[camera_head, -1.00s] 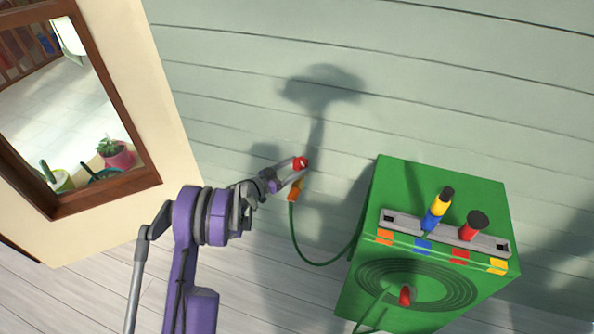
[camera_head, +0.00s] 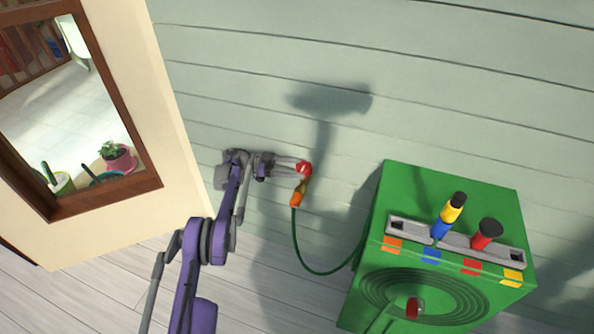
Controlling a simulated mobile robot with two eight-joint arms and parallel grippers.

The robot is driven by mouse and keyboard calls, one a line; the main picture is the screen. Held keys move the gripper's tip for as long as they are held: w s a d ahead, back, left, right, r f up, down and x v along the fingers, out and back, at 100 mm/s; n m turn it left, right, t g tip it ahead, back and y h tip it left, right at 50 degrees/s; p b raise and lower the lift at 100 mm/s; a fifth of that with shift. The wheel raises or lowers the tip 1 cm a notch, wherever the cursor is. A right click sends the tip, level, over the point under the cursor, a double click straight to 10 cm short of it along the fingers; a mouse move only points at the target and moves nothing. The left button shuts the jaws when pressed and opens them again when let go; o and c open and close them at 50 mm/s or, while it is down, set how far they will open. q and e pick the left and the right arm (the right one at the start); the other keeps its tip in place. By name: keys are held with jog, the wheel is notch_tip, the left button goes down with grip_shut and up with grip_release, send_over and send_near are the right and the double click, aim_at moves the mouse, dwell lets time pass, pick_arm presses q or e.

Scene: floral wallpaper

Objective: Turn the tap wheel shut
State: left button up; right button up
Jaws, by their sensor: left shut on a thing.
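The red tap wheel (camera_head: 304,168) sits on the wall tap in the middle of the head view. Below it are the tap's brassy body and an orange hose connector (camera_head: 297,198). My left gripper (camera_head: 298,167) reaches in from the left and is shut on the wheel, its fingers partly covering it. How far the wheel is turned cannot be told. My right gripper is not in view.
A green hose (camera_head: 305,266) hangs from the connector to a green box (camera_head: 425,195) at the right. The box carries a grey rack (camera_head: 462,238) with two coloured nozzles. A window (camera_head: 150,183) with potted plants is at the left.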

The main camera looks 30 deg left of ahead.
pick_arm(q)
jog(key=shift+w+m+g+h+b, duration=0.15)
jog(key=shift+m+g+h+b, duration=0.15)
jog(key=shift+m+g, duration=0.3)
jog(key=o, duration=1.4)
jog(key=shift+r+n+t+p, duration=0.1)
jog(key=shift+n+t+p, duration=0.25)
jog(key=shift+n+t, duration=0.15)
